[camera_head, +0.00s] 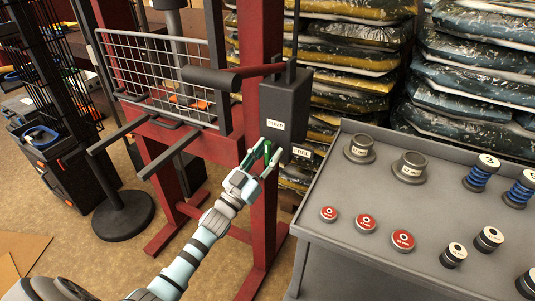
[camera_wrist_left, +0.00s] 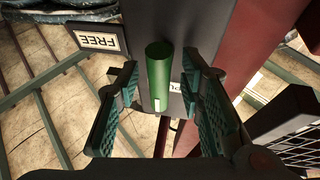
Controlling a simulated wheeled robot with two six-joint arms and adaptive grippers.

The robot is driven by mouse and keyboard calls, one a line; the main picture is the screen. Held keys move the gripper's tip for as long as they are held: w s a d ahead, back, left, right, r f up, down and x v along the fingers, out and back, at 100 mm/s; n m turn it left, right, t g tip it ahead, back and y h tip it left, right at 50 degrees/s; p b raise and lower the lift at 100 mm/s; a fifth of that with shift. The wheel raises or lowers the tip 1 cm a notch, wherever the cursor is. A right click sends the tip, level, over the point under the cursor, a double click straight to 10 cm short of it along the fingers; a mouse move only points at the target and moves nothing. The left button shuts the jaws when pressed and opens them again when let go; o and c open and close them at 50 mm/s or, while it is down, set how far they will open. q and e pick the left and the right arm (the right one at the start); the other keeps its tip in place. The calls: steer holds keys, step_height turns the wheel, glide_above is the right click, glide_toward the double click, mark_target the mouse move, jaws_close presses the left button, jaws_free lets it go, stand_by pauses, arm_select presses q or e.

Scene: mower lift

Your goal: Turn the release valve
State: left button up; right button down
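The release valve shows as a green cylinder (camera_head: 267,154) low on the dark pump box (camera_head: 284,104) on the red lift frame. My left gripper (camera_head: 265,158) is open at the valve. In the left wrist view its two padded fingers (camera_wrist_left: 160,105) stand either side of the valve, with a gap visible on both sides. My right gripper is in neither view.
A pump lever (camera_head: 248,73) with a dark grip sticks out above my left arm. A wire mesh panel (camera_head: 160,75) and red posts are at the left. Stacked bags (camera_head: 350,65) are behind.

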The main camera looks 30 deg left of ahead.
arm_select(q)
jaws_close()
stand_by(0.3)
